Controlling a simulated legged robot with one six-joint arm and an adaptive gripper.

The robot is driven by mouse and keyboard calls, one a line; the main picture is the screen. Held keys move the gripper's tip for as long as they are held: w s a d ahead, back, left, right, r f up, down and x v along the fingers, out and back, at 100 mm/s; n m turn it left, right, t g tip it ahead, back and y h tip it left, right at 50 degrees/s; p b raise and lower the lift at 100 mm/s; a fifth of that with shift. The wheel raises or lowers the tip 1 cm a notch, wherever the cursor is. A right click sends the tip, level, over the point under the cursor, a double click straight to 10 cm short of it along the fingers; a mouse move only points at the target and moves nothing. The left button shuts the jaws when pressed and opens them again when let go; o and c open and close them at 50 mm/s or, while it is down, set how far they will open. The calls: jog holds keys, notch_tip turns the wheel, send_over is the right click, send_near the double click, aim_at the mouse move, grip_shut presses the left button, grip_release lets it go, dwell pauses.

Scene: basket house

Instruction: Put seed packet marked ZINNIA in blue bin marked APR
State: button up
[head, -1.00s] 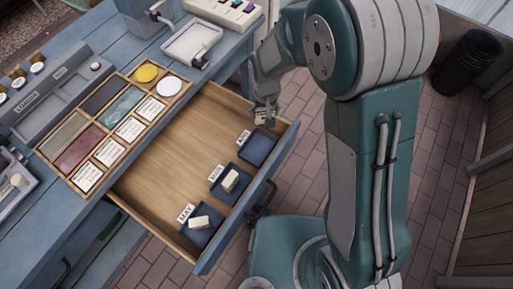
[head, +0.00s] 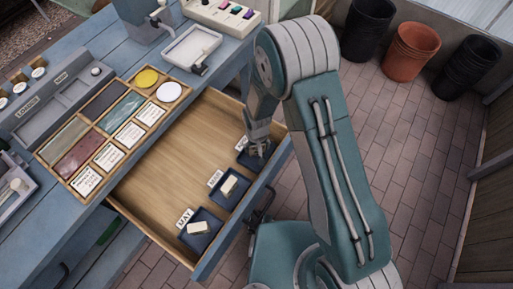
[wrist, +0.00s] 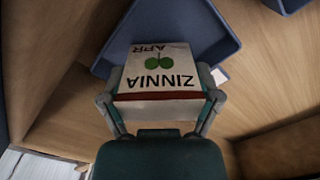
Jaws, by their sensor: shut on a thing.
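The ZINNIA packet (wrist: 160,75), white with a red band and two green dots, also reads APR and shows upside down in the wrist view. My gripper (wrist: 160,108) is shut on it, one finger on each side. In the head view my gripper (head: 259,148) is down at the drawer's far right corner, over a blue bin (head: 243,160). That bin's label is mostly hidden by my gripper. In the wrist view the blue bin (wrist: 222,42) lies behind the packet. I cannot tell whether the packet touches its floor.
The open wooden drawer (head: 165,165) also holds a middle blue bin (head: 222,200) and a near one marked MAY (head: 199,243), each with a pale packet. The drawer's left part is bare. A blue workbench (head: 110,55) with a compartment tray (head: 130,85) stands left.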

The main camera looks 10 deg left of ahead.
jog(key=shift+f, duration=0.6)
jog(key=shift+f, duration=0.1)
jog(key=o, duration=1)
